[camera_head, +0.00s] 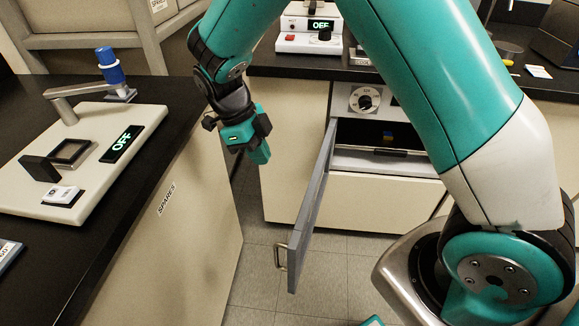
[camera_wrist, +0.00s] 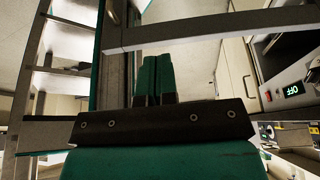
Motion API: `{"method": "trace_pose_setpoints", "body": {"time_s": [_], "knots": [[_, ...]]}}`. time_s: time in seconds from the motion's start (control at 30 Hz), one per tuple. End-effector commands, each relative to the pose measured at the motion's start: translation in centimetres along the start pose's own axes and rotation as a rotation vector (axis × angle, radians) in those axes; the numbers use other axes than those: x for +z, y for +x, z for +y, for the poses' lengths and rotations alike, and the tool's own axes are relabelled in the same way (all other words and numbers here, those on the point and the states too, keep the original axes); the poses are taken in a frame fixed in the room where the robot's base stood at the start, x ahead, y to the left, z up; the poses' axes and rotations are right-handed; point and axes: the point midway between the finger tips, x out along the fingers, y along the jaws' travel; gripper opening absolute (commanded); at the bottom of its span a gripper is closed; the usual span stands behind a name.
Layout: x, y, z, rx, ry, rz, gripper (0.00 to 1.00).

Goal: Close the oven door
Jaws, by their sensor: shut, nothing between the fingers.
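The oven door (camera_head: 311,205) is a grey panel standing swung open from the left side of the oven, with a metal handle (camera_head: 281,257) near its free edge. A dial (camera_head: 365,100) sits above the opening. My gripper (camera_head: 260,152) hangs left of the door, apart from it, pointing down. In the wrist view its two teal fingers (camera_wrist: 154,78) are together, with nothing between them.
Free floor (camera_head: 262,245) lies between this cabinet and the door. Another device (camera_head: 308,42) stands on the back counter.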

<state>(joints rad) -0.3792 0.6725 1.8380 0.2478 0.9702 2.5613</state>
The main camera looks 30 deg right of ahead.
Motion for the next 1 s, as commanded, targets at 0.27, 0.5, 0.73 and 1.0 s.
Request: {"method": "trace_pose_setpoints", "body": {"time_s": [0.27, 0.5, 0.73, 1.0], "knots": [[0.0, 4.1, 0.0, 0.001, 0.017, 0.008, 0.0], [0.1, 9.2, 0.1, 0.001, 0.014, 0.007, 0.0], [-2.5, 10.8, 0.1, -0.001, 0.013, 0.003, 0.0], [-3.6, 11.4, 0.1, -0.002, 0.012, 0.002, 0.0]]}}
